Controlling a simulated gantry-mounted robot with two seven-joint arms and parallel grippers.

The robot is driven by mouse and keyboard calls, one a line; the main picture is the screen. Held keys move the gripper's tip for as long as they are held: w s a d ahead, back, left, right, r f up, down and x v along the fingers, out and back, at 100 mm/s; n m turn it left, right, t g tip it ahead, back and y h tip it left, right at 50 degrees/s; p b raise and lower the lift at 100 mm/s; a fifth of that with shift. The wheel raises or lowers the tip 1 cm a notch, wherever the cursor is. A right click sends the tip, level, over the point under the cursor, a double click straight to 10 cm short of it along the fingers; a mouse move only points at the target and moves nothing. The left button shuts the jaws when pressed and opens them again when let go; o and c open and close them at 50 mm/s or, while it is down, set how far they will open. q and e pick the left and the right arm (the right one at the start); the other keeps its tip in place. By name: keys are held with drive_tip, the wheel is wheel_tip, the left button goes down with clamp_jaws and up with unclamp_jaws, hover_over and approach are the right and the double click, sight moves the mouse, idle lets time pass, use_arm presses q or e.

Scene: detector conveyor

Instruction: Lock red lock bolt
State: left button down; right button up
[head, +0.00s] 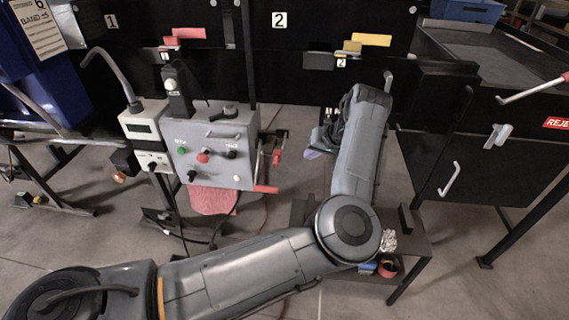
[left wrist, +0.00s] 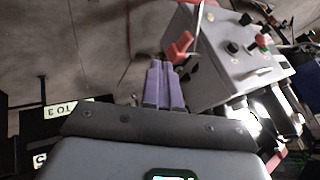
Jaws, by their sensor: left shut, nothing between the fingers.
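A red bar (head: 185,34) sits on the black panel marked 1 at the upper left of the head view. A similar yellow bar (head: 371,40) is on the panel marked 2. Red handles (head: 276,157) also stick out from the right side of the grey control box (head: 212,150); one red handle shows in the left wrist view (left wrist: 180,47), just beyond my fingertips in the picture. My left gripper (head: 312,153), with purple fingers, is right of the box and apart from it. In the left wrist view its fingers (left wrist: 164,66) are together and empty. My right gripper is not visible.
The box carries several buttons and knobs. A low dark table (head: 413,250) with a tape roll (head: 388,267) stands under my left arm. A black cabinet (head: 450,150) with metal handles is at right.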

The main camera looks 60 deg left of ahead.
use_arm(q)
drive_tip(key=shift+a+f, duration=0.1)
drive_tip(key=s+a+f+b, duration=0.4)
drive_tip(key=a+f+b, duration=0.1)
drive_tip(key=a+f, duration=0.2)
drive_tip(key=shift+s+a+f, duration=0.2)
drive_tip(key=shift+a+f, duration=0.2)
drive_tip(key=shift+a, duration=0.25)
